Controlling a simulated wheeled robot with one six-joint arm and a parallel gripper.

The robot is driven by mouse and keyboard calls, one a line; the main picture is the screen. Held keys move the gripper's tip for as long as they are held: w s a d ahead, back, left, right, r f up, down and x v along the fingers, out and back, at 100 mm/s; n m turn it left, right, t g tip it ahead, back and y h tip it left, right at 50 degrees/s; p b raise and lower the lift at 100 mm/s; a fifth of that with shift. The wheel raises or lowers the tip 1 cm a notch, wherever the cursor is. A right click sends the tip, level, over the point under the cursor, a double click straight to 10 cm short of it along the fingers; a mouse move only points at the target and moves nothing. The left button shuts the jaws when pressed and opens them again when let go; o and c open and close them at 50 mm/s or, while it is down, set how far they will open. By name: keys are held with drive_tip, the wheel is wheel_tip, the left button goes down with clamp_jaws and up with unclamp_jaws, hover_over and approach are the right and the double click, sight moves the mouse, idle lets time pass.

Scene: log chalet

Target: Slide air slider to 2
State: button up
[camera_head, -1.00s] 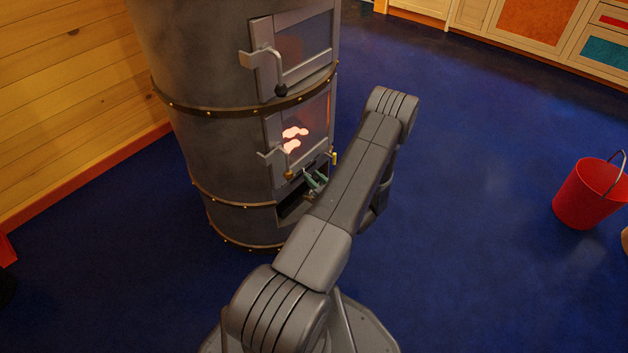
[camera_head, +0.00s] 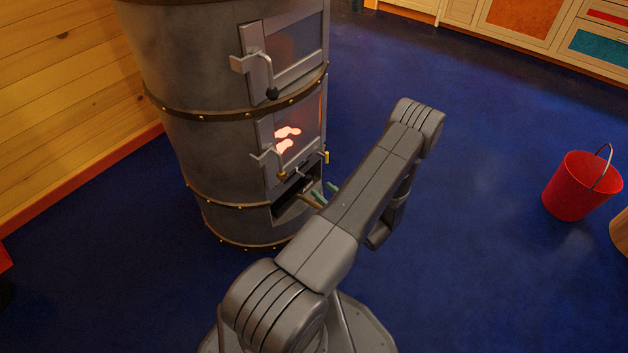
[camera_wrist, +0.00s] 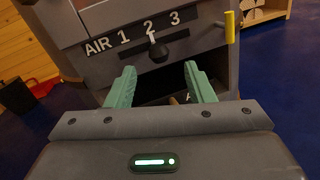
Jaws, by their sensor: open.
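The air slider's dark knob (camera_wrist: 158,52) shows in the wrist view on the stove front, under the label "AIR 1 2 3". The knob appears between the fingers in the picture, with no contact visible. In the head view my gripper (camera_head: 326,194) is at the stove's lower opening, partly hidden by my arm.
The cylindrical stove (camera_head: 175,60) has two glass doors, with fire glowing in the lower one. A brass-coloured handle (camera_wrist: 230,26) sticks out right of the slider. An open dark slot lies below the slider. A red bucket (camera_head: 572,190) stands far right on clear blue floor.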

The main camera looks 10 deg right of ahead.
sight(310, 181)
drive_tip(key=shift+p+v, duration=0.35)
drive_tip(key=shift+v, duration=2.4)
drive_tip(key=shift+a, duration=0.1)
drive_tip(key=b+x, duration=0.3)
drive_tip(key=x, duration=1.1)
drive_tip(key=shift+s, duration=0.1)
drive_tip(key=shift+s+a, duration=0.15)
